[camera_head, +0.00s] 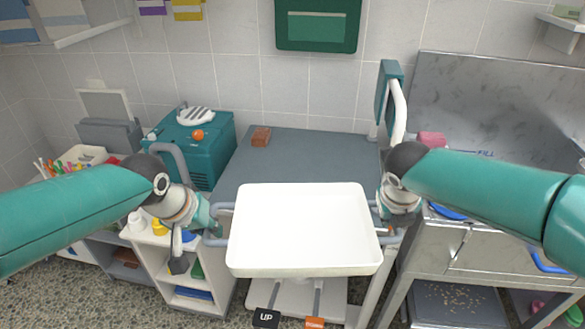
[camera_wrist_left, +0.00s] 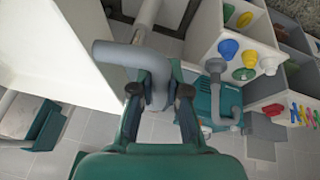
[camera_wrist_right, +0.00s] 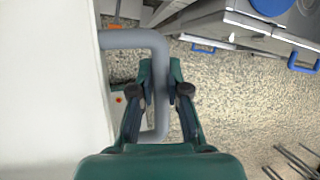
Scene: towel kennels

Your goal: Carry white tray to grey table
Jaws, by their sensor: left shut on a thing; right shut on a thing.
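The white tray (camera_head: 303,226) is empty and looks about level in the head view, in front of and partly over the near part of the grey table (camera_head: 290,154). It has a grey handle at each side. My left gripper (camera_head: 213,232) is shut on the tray's left handle (camera_wrist_left: 158,92). My right gripper (camera_head: 388,232) is shut on the tray's right handle (camera_wrist_right: 160,80). The tray's white side fills part of both wrist views. The tray hides the table's near edge in the head view.
A reddish-brown block (camera_head: 261,136) lies at the table's back left. A teal box (camera_head: 194,143) stands left of the table, beside a white shelf unit (camera_head: 165,250). A steel sink unit (camera_head: 470,250) stands at the right. Two pedals (camera_head: 266,318) are below the tray. The table's middle is clear.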

